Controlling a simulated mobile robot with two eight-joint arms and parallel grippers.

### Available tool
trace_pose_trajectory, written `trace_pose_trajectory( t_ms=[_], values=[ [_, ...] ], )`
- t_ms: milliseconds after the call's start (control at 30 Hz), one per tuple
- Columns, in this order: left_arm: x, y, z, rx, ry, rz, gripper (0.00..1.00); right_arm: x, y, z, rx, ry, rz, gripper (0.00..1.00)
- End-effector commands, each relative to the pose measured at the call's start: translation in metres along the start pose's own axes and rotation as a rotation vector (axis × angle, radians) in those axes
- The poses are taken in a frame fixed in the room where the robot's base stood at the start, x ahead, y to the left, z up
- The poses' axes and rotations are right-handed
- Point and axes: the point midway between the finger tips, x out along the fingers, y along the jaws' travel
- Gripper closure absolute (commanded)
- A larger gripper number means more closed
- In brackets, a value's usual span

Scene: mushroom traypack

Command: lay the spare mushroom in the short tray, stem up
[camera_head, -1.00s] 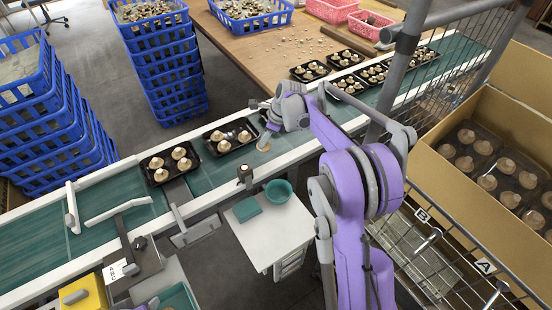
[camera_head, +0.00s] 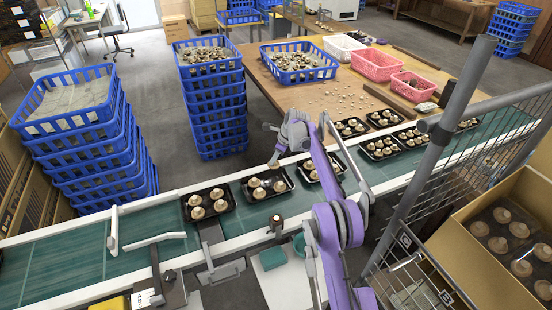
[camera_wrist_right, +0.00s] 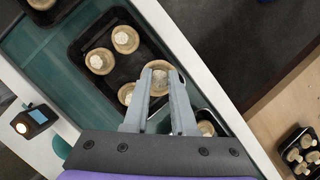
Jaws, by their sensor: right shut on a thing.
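The short tray (camera_head: 284,199) is black and lies on the green conveyor with three brown mushrooms in it. It also shows in the right wrist view (camera_wrist_right: 82,38), where the three sit stem up. My right gripper (camera_head: 275,150) is shut on the spare mushroom (camera_head: 273,161), above the tray's far right part. In the right wrist view the spare mushroom (camera_wrist_right: 161,68) sits between the fingertips (camera_wrist_right: 160,92), its pale stem towards the camera. It partly covers the tray's free corner, and I cannot tell its exact height. My left gripper is not in view.
Filled black trays stand close on both sides, one left (camera_head: 207,215) and one right (camera_head: 320,167). A conveyor rail (camera_head: 165,262) runs along the near side. Blue crate stacks (camera_head: 212,110) and a wooden table (camera_head: 340,100) stand beyond. A wire cage post (camera_head: 440,140) rises at right.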

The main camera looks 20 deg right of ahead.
Motion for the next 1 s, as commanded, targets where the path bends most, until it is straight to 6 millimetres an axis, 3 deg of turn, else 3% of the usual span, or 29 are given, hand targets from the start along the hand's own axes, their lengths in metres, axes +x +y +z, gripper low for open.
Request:
trace_pose_trajectory(
  t_ms=[600, 1000],
  values=[
    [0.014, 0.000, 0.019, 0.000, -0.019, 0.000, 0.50, 0.054, 0.004, -0.022, 0.000, 0.000, 0.001, 1.00],
    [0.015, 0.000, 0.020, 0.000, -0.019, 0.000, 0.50, 0.061, 0.004, -0.025, 0.000, 0.000, 0.000, 1.00]
  ],
)
